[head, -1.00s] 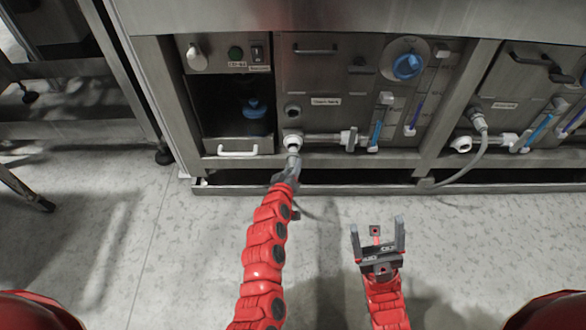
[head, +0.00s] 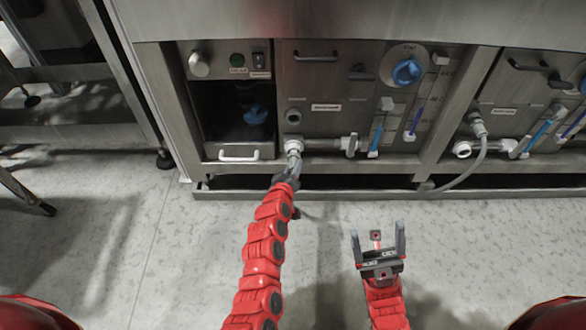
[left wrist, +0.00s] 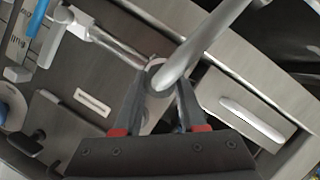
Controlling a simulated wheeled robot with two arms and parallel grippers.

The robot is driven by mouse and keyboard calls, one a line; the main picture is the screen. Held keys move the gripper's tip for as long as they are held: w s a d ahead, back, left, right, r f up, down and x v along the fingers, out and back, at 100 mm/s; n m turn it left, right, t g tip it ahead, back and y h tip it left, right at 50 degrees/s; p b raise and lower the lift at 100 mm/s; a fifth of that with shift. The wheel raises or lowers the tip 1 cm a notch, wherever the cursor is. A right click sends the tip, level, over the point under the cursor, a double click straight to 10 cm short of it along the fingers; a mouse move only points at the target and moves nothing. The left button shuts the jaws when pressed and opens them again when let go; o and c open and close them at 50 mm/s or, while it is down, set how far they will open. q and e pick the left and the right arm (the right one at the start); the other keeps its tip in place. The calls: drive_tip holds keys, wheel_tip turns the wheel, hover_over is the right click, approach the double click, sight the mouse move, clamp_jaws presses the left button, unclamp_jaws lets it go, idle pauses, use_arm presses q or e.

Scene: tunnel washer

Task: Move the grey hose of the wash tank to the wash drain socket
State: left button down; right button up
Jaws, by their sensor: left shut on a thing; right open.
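My left gripper (head: 293,172) is shut on the grey hose (left wrist: 205,40) close to its end. It is right at the wash drain socket (head: 293,145), the pale fitting at the left end of the wash tank's lower pipe. In the left wrist view the gripper (left wrist: 158,92) has its fingers on both sides of the hose end, in front of a pale ring. The hose end overlaps the socket in view; I cannot tell whether it is seated. My right gripper (head: 379,247) is open and empty above the floor, apart from the machine.
A dark round port (head: 293,116) is above the socket. A lever valve (head: 350,144) sits on the pipe to its right. The neighbouring tank has its own grey hose (head: 470,172) and pale outlet (head: 462,149). A low sill (head: 330,191) runs along the bottom. The floor in front is clear.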

use_arm(q)
drive_tip(key=shift+w+r, duration=0.1)
drive_tip(key=shift+w, duration=0.3)
idle(0.5)
drive_tip(key=shift+c, duration=2)
unclamp_jaws()
